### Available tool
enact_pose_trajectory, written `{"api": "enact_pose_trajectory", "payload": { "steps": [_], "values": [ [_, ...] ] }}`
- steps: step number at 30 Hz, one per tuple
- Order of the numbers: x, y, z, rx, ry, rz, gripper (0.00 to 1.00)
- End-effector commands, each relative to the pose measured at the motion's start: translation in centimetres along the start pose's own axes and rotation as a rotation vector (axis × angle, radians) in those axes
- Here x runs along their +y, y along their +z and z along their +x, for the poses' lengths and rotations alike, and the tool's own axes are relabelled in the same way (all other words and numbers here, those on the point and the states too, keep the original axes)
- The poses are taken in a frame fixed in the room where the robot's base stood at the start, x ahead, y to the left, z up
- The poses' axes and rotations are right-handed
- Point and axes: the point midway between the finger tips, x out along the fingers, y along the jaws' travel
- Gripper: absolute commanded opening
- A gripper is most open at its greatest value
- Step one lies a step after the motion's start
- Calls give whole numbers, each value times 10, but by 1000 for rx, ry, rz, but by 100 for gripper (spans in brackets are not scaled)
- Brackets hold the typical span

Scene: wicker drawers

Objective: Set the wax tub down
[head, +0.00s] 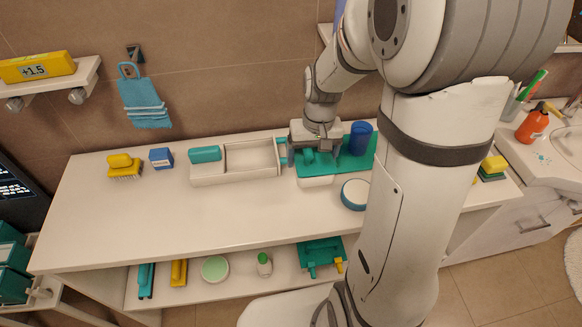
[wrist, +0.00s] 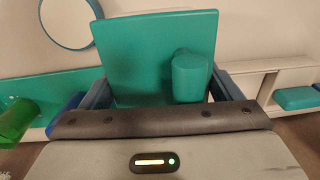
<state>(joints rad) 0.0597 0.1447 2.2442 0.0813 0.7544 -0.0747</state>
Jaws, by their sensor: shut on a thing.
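The wax tub (head: 315,182) appears to be the box with a teal top and a white lower part in my gripper. My gripper (head: 317,158) points down over the counter and is shut on it. In the wrist view the square teal top (wrist: 140,45) and a rounded teal knob (wrist: 190,77) fill the space between my gripper's blue fingers (wrist: 158,92). The tub is beside the right end of the white divided tray (head: 235,177), in front of a teal mat (head: 350,165). Whether its underside touches the counter cannot be told.
A blue cup (head: 360,138) stands on the mat. A round white dish with a blue rim (head: 355,194) lies close at the tub's right. A yellow brush (head: 122,165) and a blue box (head: 161,158) are farther left. The counter's front left (head: 150,215) is clear.

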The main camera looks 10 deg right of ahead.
Motion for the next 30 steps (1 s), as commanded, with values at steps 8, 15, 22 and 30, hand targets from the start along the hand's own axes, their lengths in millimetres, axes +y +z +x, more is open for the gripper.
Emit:
{"api": "enact_pose_trajectory", "payload": {
  "steps": [8, 15, 22, 30],
  "values": [
    [1, 0, 44, -3, 0, -4, 29],
    [2, 1, 70, -5, 0, -4, 29],
    [3, 0, 87, -2, 0, -5, 29],
    [2, 0, 89, -1, 0, -6, 29]
  ]
}}
